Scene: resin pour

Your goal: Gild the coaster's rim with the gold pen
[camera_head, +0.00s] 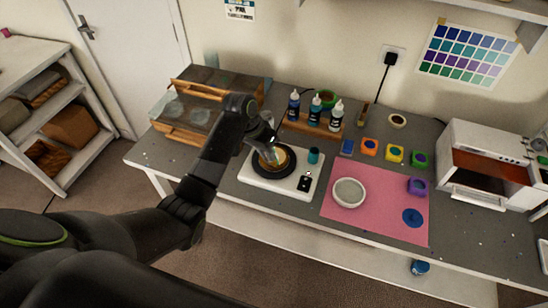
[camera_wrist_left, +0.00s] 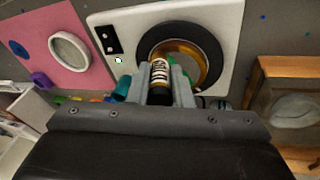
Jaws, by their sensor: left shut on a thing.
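My left gripper (camera_head: 272,149) is over the turntable (camera_head: 303,198) and shut on the gold pen. In the left wrist view the pen (camera_wrist_left: 160,72), with its pale label and black end, stands between the fingers of the left gripper (camera_wrist_left: 163,92). The coaster (camera_head: 286,157) lies on the turntable's black disc and is partly hidden by the gripper. Its rim looks gold along the visible part in the left wrist view (camera_wrist_left: 182,47). The pen tip is hidden, so I cannot tell whether it touches the rim. My right gripper is not in view.
A teal jar (camera_head: 314,156) stands on the turntable base's right. A pink mat (camera_head: 380,200) holds a white round mould (camera_head: 349,192). Bottles stand in a wooden rack (camera_head: 300,123) behind. A wooden-framed box (camera_head: 190,128) is at left, a white oven (camera_head: 487,160) at right.

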